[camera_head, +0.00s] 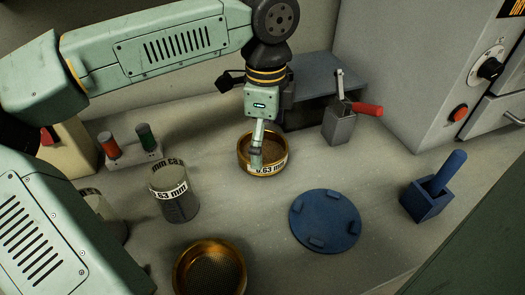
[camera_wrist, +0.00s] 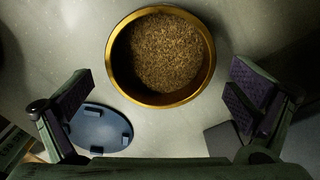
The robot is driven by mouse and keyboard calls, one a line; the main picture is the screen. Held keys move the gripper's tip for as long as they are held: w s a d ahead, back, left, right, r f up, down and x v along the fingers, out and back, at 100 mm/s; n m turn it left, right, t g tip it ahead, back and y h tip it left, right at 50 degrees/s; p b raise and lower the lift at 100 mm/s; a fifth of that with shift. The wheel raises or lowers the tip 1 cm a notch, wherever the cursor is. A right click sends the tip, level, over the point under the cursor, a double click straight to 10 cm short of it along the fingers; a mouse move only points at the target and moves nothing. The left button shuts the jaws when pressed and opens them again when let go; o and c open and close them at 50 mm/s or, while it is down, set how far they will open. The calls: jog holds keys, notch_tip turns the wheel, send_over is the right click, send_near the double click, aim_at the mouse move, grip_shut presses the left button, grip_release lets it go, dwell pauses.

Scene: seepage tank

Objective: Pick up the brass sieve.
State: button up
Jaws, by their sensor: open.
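A round brass sieve (camera_head: 243,150) with a white "0.63 mm" label stands upright on the bench near the middle of the head view. It fills the upper middle of the wrist view (camera_wrist: 188,97), with a brown grainy surface inside. My gripper (camera_head: 257,152) points down at this sieve, and a finger hides part of it. In the wrist view my gripper (camera_wrist: 162,98) has its fingers wide apart with nothing between them. The sieve appears ahead of the fingertips, and I cannot tell the height gap. A second brass sieve (camera_head: 209,268) with visible mesh stands at the front.
A blue disc with lugs (camera_head: 325,220) lies right of the labelled sieve. A grey block with a red-handled lever (camera_head: 340,124) stands behind it. A labelled cylinder (camera_head: 176,194) stands to the left. A blue holder (camera_head: 424,200) is at right. Bench between them is clear.

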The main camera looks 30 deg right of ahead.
aim_at(265, 156)
jog(key=shift+f, duration=1.45)
jog(key=shift+c, duration=0.4)
jog(key=c, duration=1.1)
jog(key=shift+r, duration=0.1)
notch_tip(265, 156, up, 10)
jog(key=shift+b, duration=0.7)
